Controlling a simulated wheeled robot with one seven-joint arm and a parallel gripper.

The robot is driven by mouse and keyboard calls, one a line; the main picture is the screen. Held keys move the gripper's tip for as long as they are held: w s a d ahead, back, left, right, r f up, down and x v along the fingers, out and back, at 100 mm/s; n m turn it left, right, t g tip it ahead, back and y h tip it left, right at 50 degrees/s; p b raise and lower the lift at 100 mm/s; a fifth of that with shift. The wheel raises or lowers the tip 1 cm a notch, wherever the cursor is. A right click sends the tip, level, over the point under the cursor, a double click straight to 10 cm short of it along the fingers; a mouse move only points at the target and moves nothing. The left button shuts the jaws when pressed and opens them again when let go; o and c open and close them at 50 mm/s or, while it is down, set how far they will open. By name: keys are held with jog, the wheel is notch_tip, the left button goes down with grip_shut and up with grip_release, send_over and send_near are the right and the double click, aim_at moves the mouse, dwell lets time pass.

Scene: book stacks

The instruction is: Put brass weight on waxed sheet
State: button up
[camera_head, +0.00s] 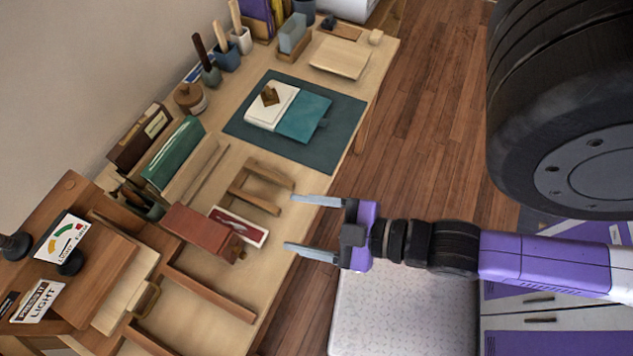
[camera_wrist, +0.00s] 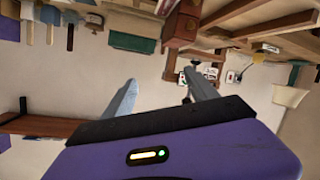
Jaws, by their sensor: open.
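A small brass-brown block, which looks like the brass weight (camera_head: 270,96), rests on a pale cream sheet, which looks like the waxed sheet (camera_head: 262,119). The sheet lies over the left part of a teal book (camera_head: 305,119) on a dark green mat (camera_head: 342,125). My gripper (camera_head: 289,221) is open and empty, with its fingers apart near the table's front edge. It is well apart from the weight, nearer the camera. In the wrist view its two fingers (camera_wrist: 160,77) are spread with nothing between them. I cannot make out the weight or sheet in that view.
A red-brown box (camera_head: 197,230), a red-and-white card (camera_head: 238,226) and a wooden rack (camera_head: 258,187) stand left of my gripper. A wooden press with gauge (camera_head: 65,237) is at lower left. Tool pots line the back. A pale board (camera_head: 340,58) lies beyond the mat.

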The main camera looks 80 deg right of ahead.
jog(key=s+r+m, duration=0.1)
jog(key=r+m, duration=0.1)
jog(key=s+a+r+m+y, duration=0.1)
jog(key=r, duration=0.1)
jog(key=shift+s+r+m, duration=0.1)
jog(key=shift+s+m, duration=0.2)
jog(key=shift+m, duration=0.1)
dwell(0.9)
